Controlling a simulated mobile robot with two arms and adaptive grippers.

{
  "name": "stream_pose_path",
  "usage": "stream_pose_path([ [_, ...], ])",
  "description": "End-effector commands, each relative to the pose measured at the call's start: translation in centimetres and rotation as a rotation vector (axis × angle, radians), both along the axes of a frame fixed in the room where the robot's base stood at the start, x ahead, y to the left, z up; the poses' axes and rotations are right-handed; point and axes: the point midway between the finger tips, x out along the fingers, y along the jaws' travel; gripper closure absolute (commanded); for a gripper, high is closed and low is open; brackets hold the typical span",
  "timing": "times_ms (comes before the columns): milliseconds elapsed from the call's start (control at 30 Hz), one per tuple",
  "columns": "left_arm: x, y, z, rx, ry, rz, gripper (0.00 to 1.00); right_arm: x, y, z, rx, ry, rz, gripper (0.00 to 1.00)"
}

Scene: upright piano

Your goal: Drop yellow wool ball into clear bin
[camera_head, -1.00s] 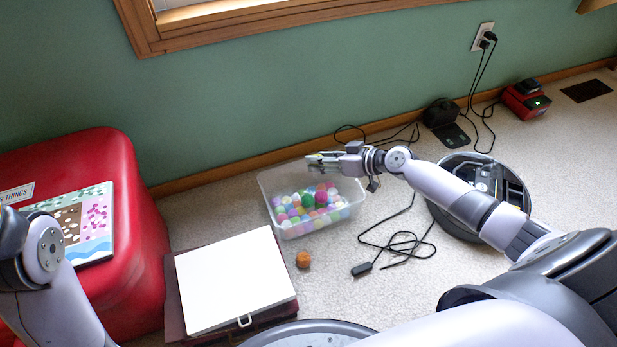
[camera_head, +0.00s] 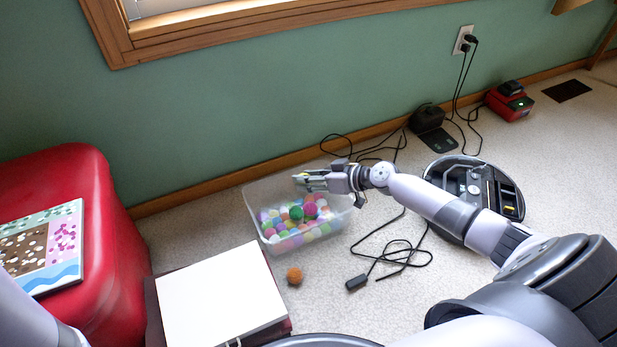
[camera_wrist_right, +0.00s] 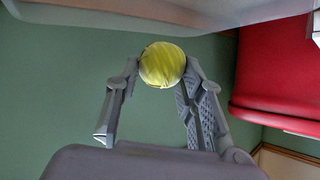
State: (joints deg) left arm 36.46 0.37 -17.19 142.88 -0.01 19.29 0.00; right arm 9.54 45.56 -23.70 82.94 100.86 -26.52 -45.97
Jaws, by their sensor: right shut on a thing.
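The yellow wool ball (camera_wrist_right: 162,65) is between the fingertips of my right gripper (camera_wrist_right: 160,68) in the wrist view. In the head view, my right gripper (camera_head: 306,180) is over the back part of the clear bin (camera_head: 256,222), reaching in from the right. A small hint of yellow shows at its fingers; the ball is mostly hidden there. The clear bin stands on the carpet and holds many coloured balls, with green ones on top. My left arm shows only at the lower left edge; its gripper is out of view.
An orange-brown ball (camera_head: 295,275) lies on the carpet in front of the bin. A white-topped flat box (camera_head: 220,298) is at front left, beside a red ottoman (camera_head: 105,240). Black cables (camera_head: 395,245) and a round robot vacuum (camera_head: 475,185) lie at right. The green wall is behind.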

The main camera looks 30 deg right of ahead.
Motion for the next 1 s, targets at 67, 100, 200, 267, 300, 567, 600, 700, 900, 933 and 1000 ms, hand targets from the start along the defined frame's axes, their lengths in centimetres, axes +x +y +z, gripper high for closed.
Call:
stream_pose_path([
  [67,0.0,0.0,0.0,0.000,0.000,0.000,0.40,0.0,0.0,0.0,0.000,0.000,0.000,0.80],
  [100,0.0,0.0,0.0,0.000,0.000,0.000,0.40,0.0,0.0,0.0,0.000,0.000,0.000,0.62],
  [200,0.0,0.0,0.0,0.000,0.000,0.000,0.40,0.0,0.0,0.0,0.001,0.000,0.001,0.56],
  [267,0.0,0.0,0.0,0.000,0.000,0.000,0.40,0.0,0.0,0.0,0.001,0.000,0.001,0.52],
  [300,0.0,0.0,0.0,0.000,0.000,0.000,0.40,0.0,0.0,0.0,0.001,0.000,0.001,0.49],
  [567,0.0,0.0,0.0,0.000,0.000,-0.001,0.40,0.0,0.0,0.0,0.001,0.000,0.001,0.41],
  [600,0.0,0.0,0.0,0.000,0.000,-0.001,0.40,0.0,0.0,0.0,0.001,0.000,0.001,0.41],
  [700,0.1,0.0,0.0,-0.001,0.002,0.000,0.40,0.0,0.0,0.0,0.001,0.000,0.001,0.41],
  [900,0.0,0.0,0.0,-0.001,0.002,0.000,0.40,-1.2,-0.9,0.6,-0.001,0.002,-0.001,0.41],
  [933,0.0,0.0,0.0,-0.002,0.002,0.000,0.40,-1.6,-1.1,0.8,-0.001,0.003,0.000,0.41],
  [1000,0.0,0.0,0.0,-0.002,0.002,0.000,0.40,-2.6,-1.7,1.4,-0.002,0.004,0.003,0.41],
])
